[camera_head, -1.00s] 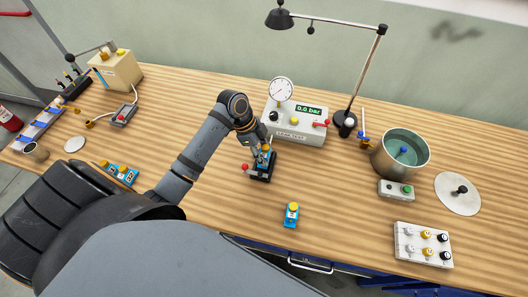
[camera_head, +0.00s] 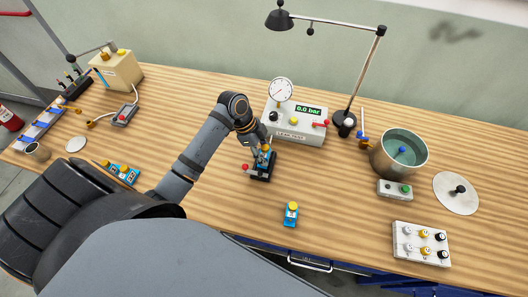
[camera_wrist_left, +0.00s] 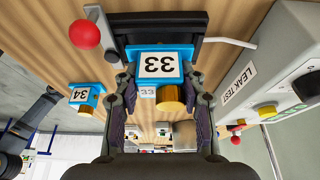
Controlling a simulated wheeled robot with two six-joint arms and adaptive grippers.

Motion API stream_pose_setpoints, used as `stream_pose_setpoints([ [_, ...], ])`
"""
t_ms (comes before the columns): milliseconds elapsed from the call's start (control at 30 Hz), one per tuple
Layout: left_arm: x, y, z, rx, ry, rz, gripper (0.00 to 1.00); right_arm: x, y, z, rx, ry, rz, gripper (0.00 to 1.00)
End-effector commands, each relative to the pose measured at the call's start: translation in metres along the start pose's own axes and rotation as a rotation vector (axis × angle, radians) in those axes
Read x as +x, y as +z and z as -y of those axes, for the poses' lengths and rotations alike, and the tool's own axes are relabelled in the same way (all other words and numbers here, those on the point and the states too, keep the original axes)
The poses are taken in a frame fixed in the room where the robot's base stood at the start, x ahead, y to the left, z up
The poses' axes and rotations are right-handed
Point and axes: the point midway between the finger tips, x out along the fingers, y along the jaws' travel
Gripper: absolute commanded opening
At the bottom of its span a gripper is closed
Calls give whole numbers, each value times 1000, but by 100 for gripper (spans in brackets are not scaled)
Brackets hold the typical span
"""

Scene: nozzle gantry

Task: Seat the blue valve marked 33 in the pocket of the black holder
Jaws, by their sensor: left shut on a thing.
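The blue valve marked 33 (camera_wrist_left: 160,65) has a brass-yellow cap and is held between the fingers of my left gripper (camera_wrist_left: 160,90). In the head view the valve (camera_head: 264,158) is at the black holder (camera_head: 262,172), under my left gripper (camera_head: 257,148). The black holder (camera_wrist_left: 165,22) shows right beside the valve in the left wrist view, with a red ball knob (camera_wrist_left: 84,34) at its side. The pocket is hidden by the valve and fingers. I cannot tell how deep the valve sits. My right gripper is out of view.
The leak test box (camera_head: 295,125) with gauge stands close behind the holder. Another blue valve (camera_head: 290,214) stands near the front edge; a valve marked 34 (camera_wrist_left: 86,97) shows in the wrist view. A water pot (camera_head: 400,153) and a white block (camera_head: 422,243) are to the right.

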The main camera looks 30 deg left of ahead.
Motion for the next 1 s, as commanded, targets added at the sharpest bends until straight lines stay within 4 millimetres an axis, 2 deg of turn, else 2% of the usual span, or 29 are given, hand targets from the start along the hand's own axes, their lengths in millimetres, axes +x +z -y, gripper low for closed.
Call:
stream_pose_setpoints([
  [1000,12,5,0,0,0,0,2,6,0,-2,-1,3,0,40],
])
